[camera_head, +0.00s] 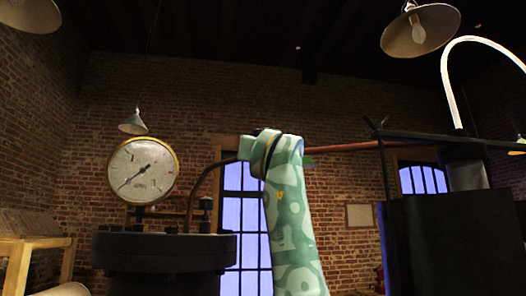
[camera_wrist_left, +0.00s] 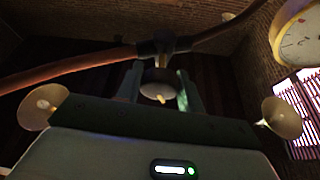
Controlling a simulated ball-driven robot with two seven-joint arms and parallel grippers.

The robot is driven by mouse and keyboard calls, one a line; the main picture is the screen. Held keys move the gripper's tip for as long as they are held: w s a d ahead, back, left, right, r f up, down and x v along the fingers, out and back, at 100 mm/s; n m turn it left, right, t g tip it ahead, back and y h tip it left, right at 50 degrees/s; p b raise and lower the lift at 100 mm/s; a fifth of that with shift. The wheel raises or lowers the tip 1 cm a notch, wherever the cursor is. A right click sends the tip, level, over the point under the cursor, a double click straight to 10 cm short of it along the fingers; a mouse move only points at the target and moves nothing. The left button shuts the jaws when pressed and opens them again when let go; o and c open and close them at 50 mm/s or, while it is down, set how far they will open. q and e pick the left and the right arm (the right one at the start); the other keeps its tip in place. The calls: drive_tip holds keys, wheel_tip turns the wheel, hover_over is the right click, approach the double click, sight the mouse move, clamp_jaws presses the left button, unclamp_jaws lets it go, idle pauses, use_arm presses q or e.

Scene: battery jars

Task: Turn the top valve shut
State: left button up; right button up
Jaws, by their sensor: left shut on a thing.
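The top valve (camera_wrist_left: 163,44) shows in the left wrist view as a dark fitting on a copper pipe (camera_wrist_left: 80,70). My left gripper (camera_wrist_left: 160,70) has a finger on either side just below the fitting. It is shut on the valve's handle, whose outline is hard to make out in the dark. A green edge shows by the right finger. In the head view my left arm (camera_head: 290,225) rises in the middle and hides most of the valve. A small green tip (camera_head: 309,160) sticks out to its right, below the pipe (camera_head: 345,147). My right gripper is not in view.
A pressure gauge (camera_head: 143,170) stands on a dark round vessel (camera_head: 165,245) at left. A black tank (camera_head: 460,240) with a white curved tube (camera_head: 449,70) stands at right. Ceiling lamps (camera_head: 420,32) hang above. A wooden table (camera_head: 35,243) is at far left.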

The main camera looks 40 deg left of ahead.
use_arm(q)
drive_tip(key=shift+m+t+h+b, duration=0.2)
drive_tip(key=shift+m+t+h, duration=0.35)
drive_tip(key=shift+m, duration=1)
drive_tip(key=shift+m+t+h+b, duration=0.3)
drive_tip(key=shift+m+h, duration=0.35)
drive_tip(key=shift+m, duration=0.9)
drive_tip(key=o, duration=1)
drive_tip(key=shift+s+d+f, duration=0.15)
drive_tip(key=shift+s+d, duration=0.1)
drive_tip(key=b+v, duration=0.5)
drive_tip(key=v, duration=1)
drive_tip(key=shift+s, duration=0.35)
